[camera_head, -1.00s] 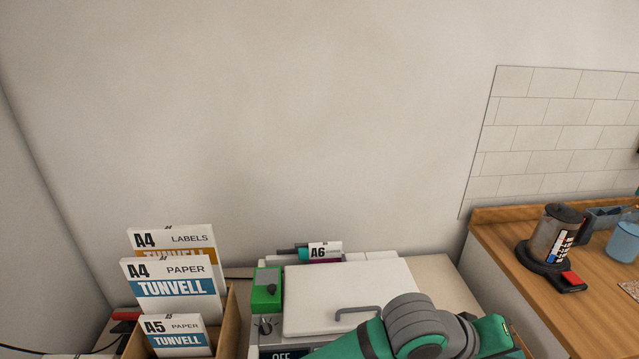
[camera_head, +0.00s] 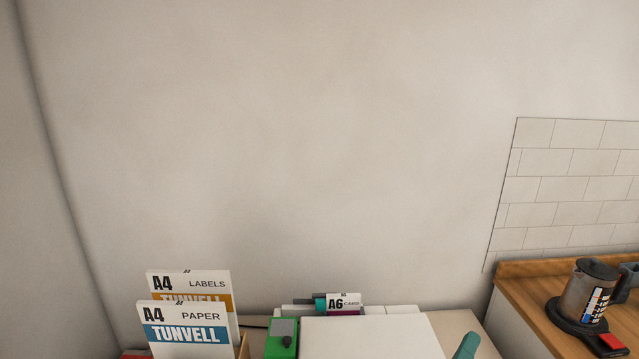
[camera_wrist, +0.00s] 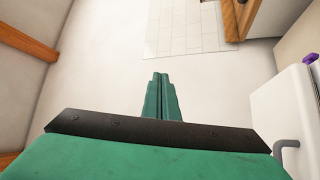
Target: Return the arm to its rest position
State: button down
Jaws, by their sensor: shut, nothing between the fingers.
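My gripper (camera_wrist: 162,78) shows in the wrist view with its two green fingers together and nothing between them. It points at the pale wall, clear of any object. In the head view only a small green piece of my arm shows at the bottom edge, right of the white lid; the gripper itself cannot be made out there.
A white lid (camera_head: 372,338) and a green box (camera_head: 281,339) stand at bottom centre. A4 paper packs (camera_head: 188,328) are at left. A kettle (camera_head: 588,290) stands on a wooden counter (camera_head: 533,303) at right. In the wrist view, a white unit with a grey handle (camera_wrist: 286,146) is close at right.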

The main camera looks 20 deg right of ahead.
jog(key=s+a+f+n+t+y, duration=0.3)
jog(key=a+f+n+t+y, duration=0.25)
jog(key=a+f+y, duration=1.1)
jog(key=s+a+f+m, duration=0.4)
jog(key=s+a+f, duration=0.1)
jog(key=s+a, duration=0.5)
jog(key=s+a+f+m+g+y, duration=0.1)
jog(key=s+a+f+m, duration=0.3)
jog(key=s+a, duration=0.6)
notch_tip(320, 180, down, 2)
jog(key=shift+s+f, duration=0.2)
jog(key=shift+s, duration=0.15)
jog(key=shift+d, duration=0.1)
